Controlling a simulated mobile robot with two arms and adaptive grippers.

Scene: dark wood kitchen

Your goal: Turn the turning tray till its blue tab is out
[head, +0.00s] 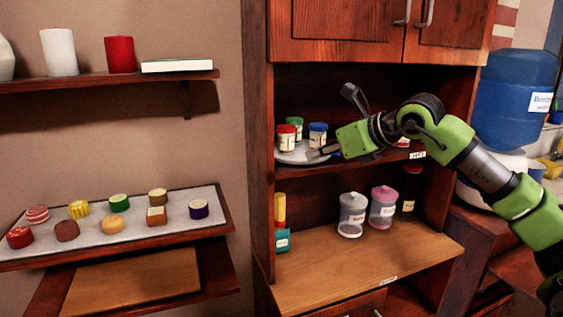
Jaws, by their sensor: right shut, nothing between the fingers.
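The turning tray (296,158) is a pale round plate on the upper open shelf of the cabinet. It carries a red-lidded jar (286,138), a green-lidded jar (295,123) and a blue-lidded jar (318,134). My right gripper (317,153) reaches in from the right, its fingers shut and empty at the tray's front right part, just below the blue-lidded jar. I cannot tell whether they touch the tray. My gripper and arm hide the tray's right side. I cannot make out a blue tab. My left gripper is not in view.
Another red-lidded jar (402,140) shows behind my right arm. Below stand clear canisters (352,215), a dark bottle (409,190) and a teal bottle (282,238). A tray of small cakes (158,238) is at left. A blue water container (513,100) stands at right.

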